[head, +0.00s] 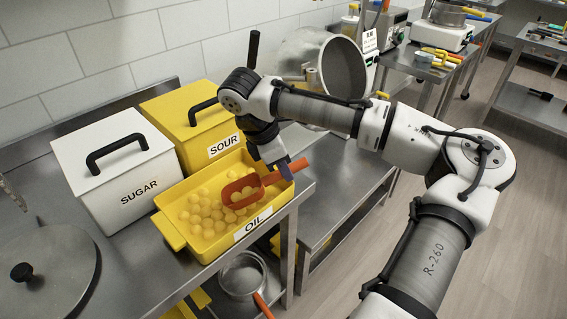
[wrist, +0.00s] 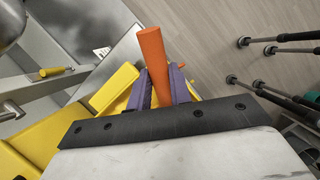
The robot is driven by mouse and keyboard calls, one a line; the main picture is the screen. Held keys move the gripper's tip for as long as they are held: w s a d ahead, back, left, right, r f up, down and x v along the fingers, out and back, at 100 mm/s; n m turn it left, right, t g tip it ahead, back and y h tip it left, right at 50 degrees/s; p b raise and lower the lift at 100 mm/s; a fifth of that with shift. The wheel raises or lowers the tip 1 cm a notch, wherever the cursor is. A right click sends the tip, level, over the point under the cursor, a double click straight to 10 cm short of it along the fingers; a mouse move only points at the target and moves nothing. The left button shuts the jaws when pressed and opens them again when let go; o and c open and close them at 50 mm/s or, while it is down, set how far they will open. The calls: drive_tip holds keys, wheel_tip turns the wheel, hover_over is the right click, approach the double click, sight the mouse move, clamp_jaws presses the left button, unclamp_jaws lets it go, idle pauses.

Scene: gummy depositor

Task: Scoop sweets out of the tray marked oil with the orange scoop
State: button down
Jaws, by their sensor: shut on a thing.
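The yellow tray marked OIL (head: 175,232) stands on the steel counter and holds many round yellow sweets (head: 205,212). The orange scoop (head: 240,189) has its open, frame-like head over the sweets at the tray's right part. I cannot tell whether the head touches the sweets. My gripper (head: 282,168) is above the tray's right end, shut on the scoop's handle. In the wrist view the orange handle (wrist: 150,58) stands between the purple fingers of my gripper (wrist: 160,85). The scoop's head is hidden in that view.
A white SUGAR box (head: 115,170) and a yellow SOUR box (head: 190,125), both lidded, stand behind the tray. A round steel lid (head: 50,270) lies at the front left. A large steel drum (head: 335,70) stands behind my arm. The tray sits close to the counter's front edge.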

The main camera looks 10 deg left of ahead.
sight(253, 175)
drive_tip(key=shift+f, duration=0.5)
drive_tip(key=shift+f, duration=0.1)
drive_tip(key=shift+a, duration=0.1)
drive_tip(key=shift+s+a+p, duration=0.35)
drive_tip(key=shift+s+a, duration=0.1)
drive_tip(key=shift+a, duration=0.6)
drive_tip(key=shift+s+a+p, duration=0.4)
drive_tip(key=shift+a, duration=0.65)
drive_tip(key=shift+s+a+p, duration=0.35)
drive_tip(key=shift+s+a, duration=0.1)
drive_tip(key=shift+a, duration=0.6)
wheel_tip(253, 175, up, 10)
drive_tip(key=d+g+y+p, duration=0.1)
drive_tip(key=y+p, duration=0.1)
drive_tip(key=p, duration=0.4)
drive_tip(key=shift+w+d+f+y, duration=0.15)
drive_tip(key=shift+w+d+y, duration=0.15)
drive_tip(key=shift+w+d, duration=0.1)
